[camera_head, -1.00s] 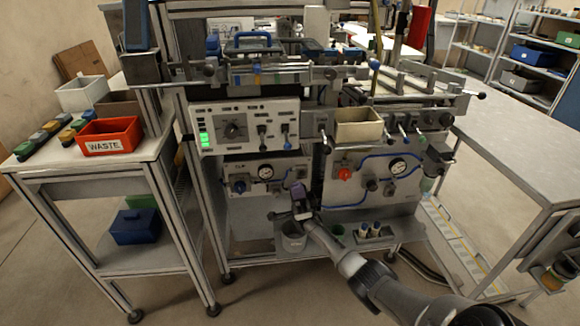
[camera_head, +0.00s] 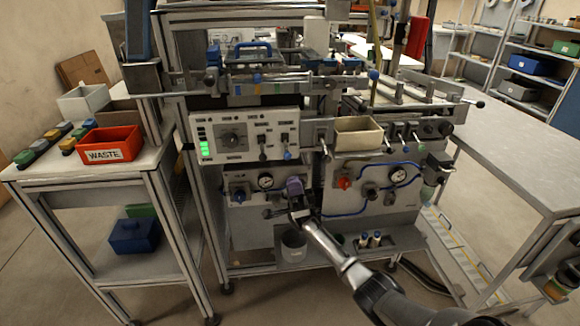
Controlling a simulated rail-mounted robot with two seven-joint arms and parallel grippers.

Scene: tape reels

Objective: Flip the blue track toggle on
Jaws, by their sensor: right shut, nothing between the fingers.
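The blue toggle (camera_head: 287,154) is on the white control panel (camera_head: 246,137), at its right side. Its blue-tipped lever hangs downward. A black toggle (camera_head: 263,154) sits just left of it, also pointing down. My right gripper (camera_head: 268,213) is shut and empty. It is below the panel, in front of the lower gauge panel, with its fingers toward the left and clear of the toggle. A purple part (camera_head: 294,186) shows on the wrist. My left gripper is not in view.
A beige bin (camera_head: 358,138) and several levers are right of the panel. A pressure gauge (camera_head: 266,181) is below it. A grey cup (camera_head: 293,246) stands on the lower shelf. The red WASTE bin (camera_head: 109,144) is on the left table. Open space lies before the panel.

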